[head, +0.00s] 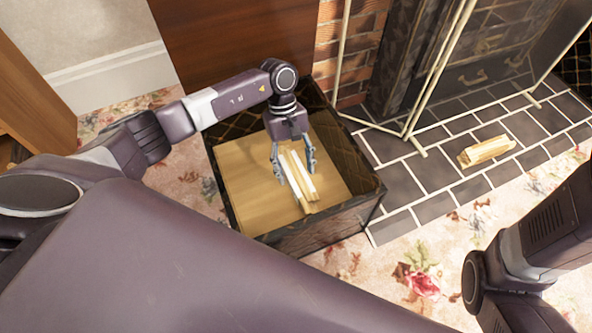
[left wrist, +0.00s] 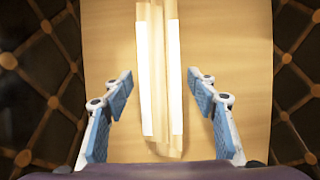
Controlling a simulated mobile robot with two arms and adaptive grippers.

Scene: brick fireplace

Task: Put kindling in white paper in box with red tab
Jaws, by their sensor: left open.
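A bundle of pale kindling sticks with white paper strips (head: 309,196) is inside the dark lattice-sided box (head: 330,222) with a plain wooden bottom. The bundle also shows in the left wrist view (left wrist: 158,60), lengthwise between my fingers over the wooden bottom. My left gripper (head: 296,176) reaches down into the box and is open, one finger on each side of the bundle. In the left wrist view gaps show between the fingers (left wrist: 160,78) and the bundle. I see no red tab on the box. My right gripper is out of view.
Another kindling bundle (head: 486,151) lies on the dark tiled hearth (head: 415,182) at the right. Thin brass-coloured rods (head: 437,75) stand before the fireplace. The brick wall (head: 345,50) is behind the box. Floral carpet (head: 420,260) is open in front of the hearth.

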